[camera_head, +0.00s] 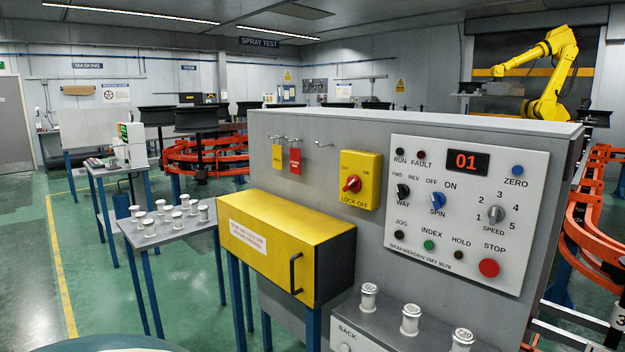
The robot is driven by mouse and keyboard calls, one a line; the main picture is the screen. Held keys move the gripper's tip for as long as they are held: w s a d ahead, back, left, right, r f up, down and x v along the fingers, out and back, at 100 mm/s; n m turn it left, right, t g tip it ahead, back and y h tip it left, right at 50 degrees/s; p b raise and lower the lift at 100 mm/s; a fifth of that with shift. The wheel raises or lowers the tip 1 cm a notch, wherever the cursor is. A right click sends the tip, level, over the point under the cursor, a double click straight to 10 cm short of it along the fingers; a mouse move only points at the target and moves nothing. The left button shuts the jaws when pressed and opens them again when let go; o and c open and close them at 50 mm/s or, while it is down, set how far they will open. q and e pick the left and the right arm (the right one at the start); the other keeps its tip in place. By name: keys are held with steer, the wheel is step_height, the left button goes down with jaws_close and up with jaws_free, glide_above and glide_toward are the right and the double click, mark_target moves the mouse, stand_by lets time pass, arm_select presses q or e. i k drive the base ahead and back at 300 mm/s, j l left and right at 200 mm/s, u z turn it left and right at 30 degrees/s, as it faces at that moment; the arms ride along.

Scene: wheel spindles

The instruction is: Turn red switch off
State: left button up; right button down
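The red rotary switch (351,184) sits on a yellow plate (361,168) marked LOCK OFF, on the front of the grey cabinet (330,222). Two small labels stand above the knob, too small to read surely. The knob's handle looks tilted, and I cannot tell which label it points to. Nothing covers or touches the switch. Neither my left gripper nor my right gripper is in view.
A control panel (466,268) with knobs, buttons and a display reading 01 is right of the switch. A yellow tag (277,157) and red tag (295,161) hang at its left. A yellow box (285,242) juts out below. Metal spindles (410,319) stand on a lower ledge.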

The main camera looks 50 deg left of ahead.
mark_target(354, 182)
steer(key=u, duration=1.4)
